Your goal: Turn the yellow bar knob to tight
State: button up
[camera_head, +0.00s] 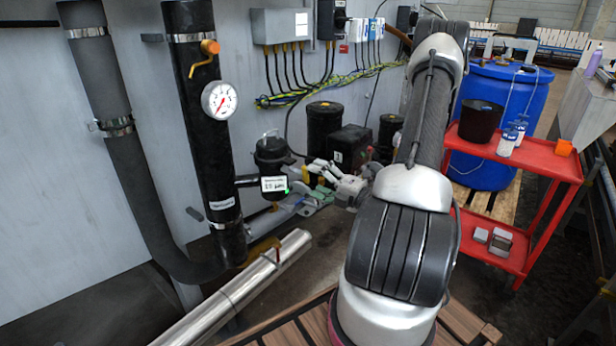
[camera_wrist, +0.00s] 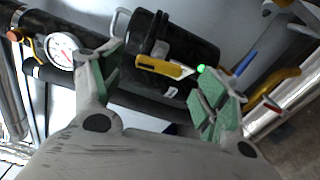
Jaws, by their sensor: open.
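The yellow bar knob (camera_wrist: 160,66) shows in the wrist view on the front of a black cylindrical housing (camera_wrist: 185,45). A green light glows by its right end. My gripper (camera_wrist: 158,82) is open, with its green-padded fingers to the left and right of the bar and a gap on each side. Nothing is held. I cannot clearly make out the bar in the head view.
A pressure gauge (camera_head: 219,99) and an orange valve handle (camera_head: 209,47) sit on the thick black pipe at left. Another yellow-orange handle (camera_head: 263,248) is near a shiny pipe (camera_head: 235,290). A red cart (camera_head: 513,150) and blue barrel (camera_head: 530,98) stand at right.

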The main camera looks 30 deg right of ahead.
jog(key=v, duration=0.7)
jog(key=shift+s, duration=0.25)
